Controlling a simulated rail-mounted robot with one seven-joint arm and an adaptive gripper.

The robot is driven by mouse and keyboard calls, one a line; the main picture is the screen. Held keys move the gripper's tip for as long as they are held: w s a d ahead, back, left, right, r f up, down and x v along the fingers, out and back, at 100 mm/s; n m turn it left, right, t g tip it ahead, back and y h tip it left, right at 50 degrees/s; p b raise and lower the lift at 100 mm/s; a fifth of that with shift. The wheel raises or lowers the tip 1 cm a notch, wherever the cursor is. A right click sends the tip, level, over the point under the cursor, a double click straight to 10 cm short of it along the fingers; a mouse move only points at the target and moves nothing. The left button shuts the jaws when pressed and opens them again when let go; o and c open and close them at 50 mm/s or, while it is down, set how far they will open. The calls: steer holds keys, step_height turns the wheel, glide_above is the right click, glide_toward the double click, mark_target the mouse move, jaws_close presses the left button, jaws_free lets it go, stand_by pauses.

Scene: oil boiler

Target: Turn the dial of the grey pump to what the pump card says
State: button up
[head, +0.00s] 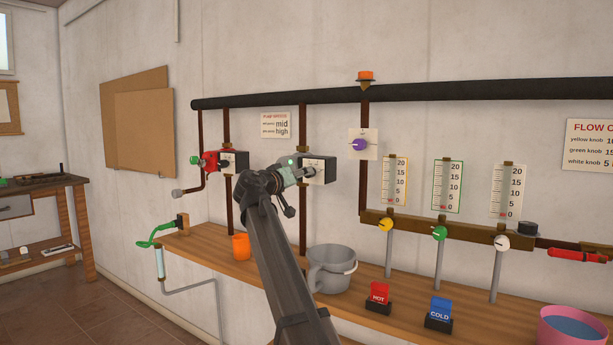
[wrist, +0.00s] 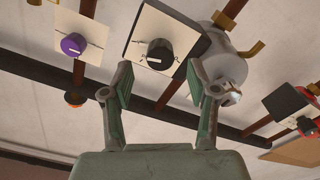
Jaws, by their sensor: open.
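The grey pump (head: 293,160) is on the wall pipe, partly behind my gripper; its grey body (wrist: 222,62) also shows in the wrist view. Its black dial (wrist: 160,54) sits on a pale plate (wrist: 143,20). The dial has a white mark, but I cannot read its setting. My gripper (head: 304,172) is in front of the plate. In the wrist view its open fingers (wrist: 160,84) stand either side of the dial, apart from it, with nothing between them. The pump card (head: 276,125) shows "mid" above "high"; its small row labels are hard to read.
The red pump (head: 210,160) is to the left, the purple knob (head: 359,144) to the right. A black pipe (head: 430,94) runs above. A grey pot (head: 330,268) and an orange cup (head: 240,247) stand on the wooden shelf (head: 205,250) below.

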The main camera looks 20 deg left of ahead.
steer(key=s+a, duration=0.1)
steer(key=s, duration=0.5)
steer(key=shift+s, duration=0.35)
steer(key=shift+a, duration=0.1)
